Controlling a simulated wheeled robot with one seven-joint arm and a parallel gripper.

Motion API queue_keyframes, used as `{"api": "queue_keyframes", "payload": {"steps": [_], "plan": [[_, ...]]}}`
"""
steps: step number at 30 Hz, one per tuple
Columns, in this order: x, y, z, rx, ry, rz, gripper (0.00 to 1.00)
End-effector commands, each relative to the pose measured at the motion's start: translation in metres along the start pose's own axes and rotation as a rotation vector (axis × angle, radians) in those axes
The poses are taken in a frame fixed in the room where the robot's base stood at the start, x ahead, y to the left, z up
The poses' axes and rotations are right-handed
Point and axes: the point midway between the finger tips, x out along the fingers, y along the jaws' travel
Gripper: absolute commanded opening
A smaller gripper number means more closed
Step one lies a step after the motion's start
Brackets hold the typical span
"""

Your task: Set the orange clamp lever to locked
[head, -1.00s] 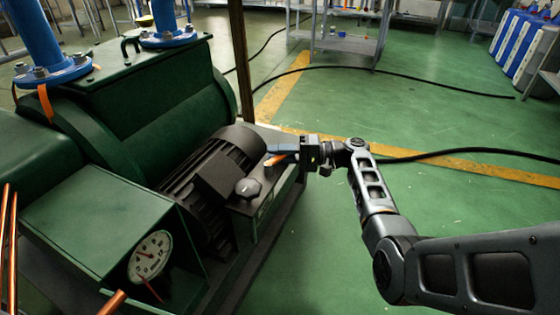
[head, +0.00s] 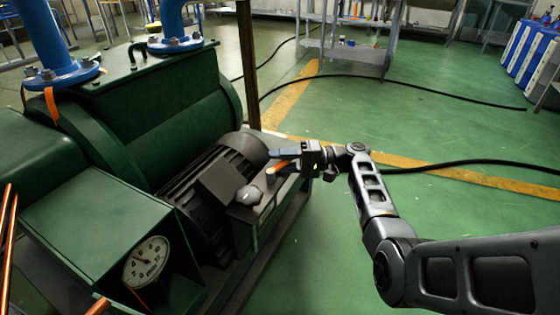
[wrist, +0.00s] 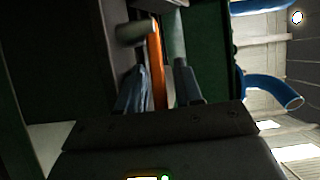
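The orange clamp lever (head: 279,167) is a thin bar at the right end of the dark motor on the green machine. My gripper (head: 274,163) reaches it from the right in the head view. In the wrist view the lever (wrist: 157,65) runs lengthwise between my two fingers, from a grey cylindrical pivot (wrist: 133,32). The gripper (wrist: 160,85) is open around the lever. The left finger is close to it, and a gap shows between it and the right finger. Contact is not clear.
A grey knob (head: 249,195) stands on the plate beside the motor (head: 205,190). A gauge (head: 147,262) is at the lower left. A brown post (head: 247,65) rises behind the motor. Black hoses (head: 420,88) cross the green floor, which is otherwise open to the right.

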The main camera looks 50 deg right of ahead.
Motion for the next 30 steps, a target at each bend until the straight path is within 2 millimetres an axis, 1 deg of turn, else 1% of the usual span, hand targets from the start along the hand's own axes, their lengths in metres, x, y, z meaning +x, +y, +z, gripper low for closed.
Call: {"api": "queue_keyframes", "payload": {"steps": [8, 11, 18, 21, 25, 30], "plan": [[-0.002, 0.0, 0.0, 0.0, 0.001, 0.001, 0.38], [-0.011, 0.001, -0.001, 0.0, 0.003, 0.0, 0.38], [-0.05, 0.001, -0.001, 0.001, 0.003, 0.001, 0.38], [-0.064, 0.001, -0.001, 0.0, 0.002, 0.001, 0.38], [-0.075, 0.0, -0.001, 0.0, 0.001, 0.0, 0.38], [-0.078, 0.0, 0.0, 0.0, 0.0, 0.0, 0.38]]}}
